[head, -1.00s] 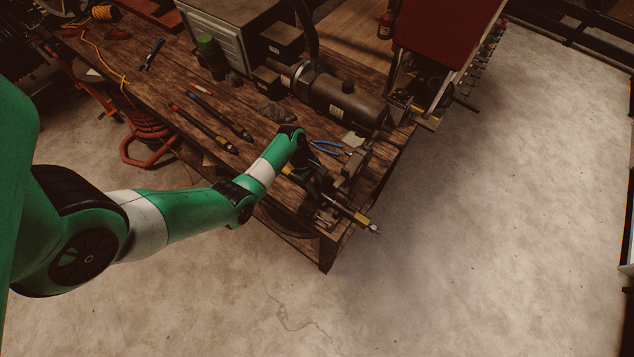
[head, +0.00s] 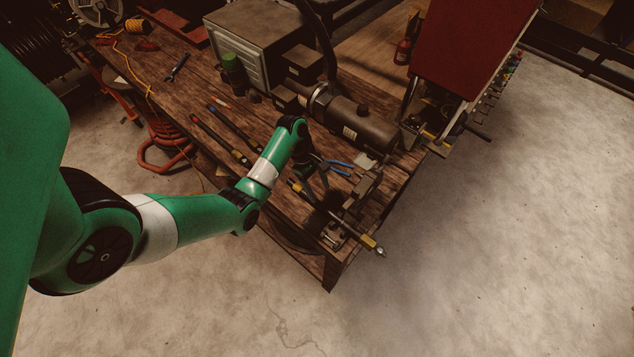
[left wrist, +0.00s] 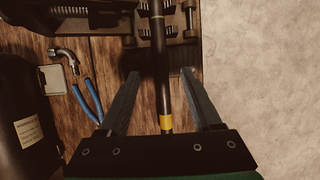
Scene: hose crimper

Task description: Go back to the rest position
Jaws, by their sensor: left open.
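My left gripper (head: 318,187) is open above the right front part of the wooden bench, near a dark hose with yellow bands (head: 362,239). The hose lies at the bench corner, and its metal-tipped end sticks out past the edge. In the left wrist view my left gripper (left wrist: 162,82) has its two fingers spread wide. The hose (left wrist: 160,60) runs lengthwise through the gap between them, and neither finger touches it. A yellow band on the hose (left wrist: 166,122) shows near the gripper's base. My right gripper is not in view.
Two more hoses (head: 222,140) lie to the left on the bench (head: 185,95). A red panel (head: 463,45) rises at the back right. Floor in front is clear.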

